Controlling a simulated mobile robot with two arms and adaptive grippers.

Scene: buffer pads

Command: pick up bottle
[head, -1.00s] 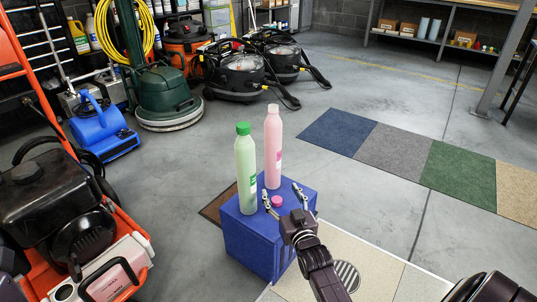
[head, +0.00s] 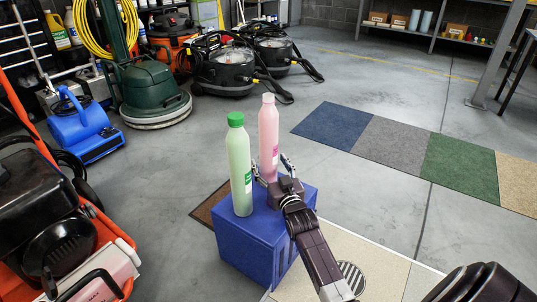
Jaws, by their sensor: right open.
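A pink bottle (head: 268,135) with a pale cap stands upright on the blue crate-like box (head: 248,243). A light green bottle (head: 240,170) with a green cap stands upright beside it, to the left and nearer. My right gripper (head: 270,172) is open at the lower part of the pink bottle, its fingers apart, one on each side of the bottle's near face. I cannot tell whether either finger touches it. The bottle's base is hidden behind the gripper. My left gripper is not in view.
An orange machine (head: 50,210) stands at the left. A blue blower (head: 85,128), a green floor machine (head: 155,95) and black vacuums (head: 225,72) stand behind. Coloured floor pads (head: 395,148) lie at right.

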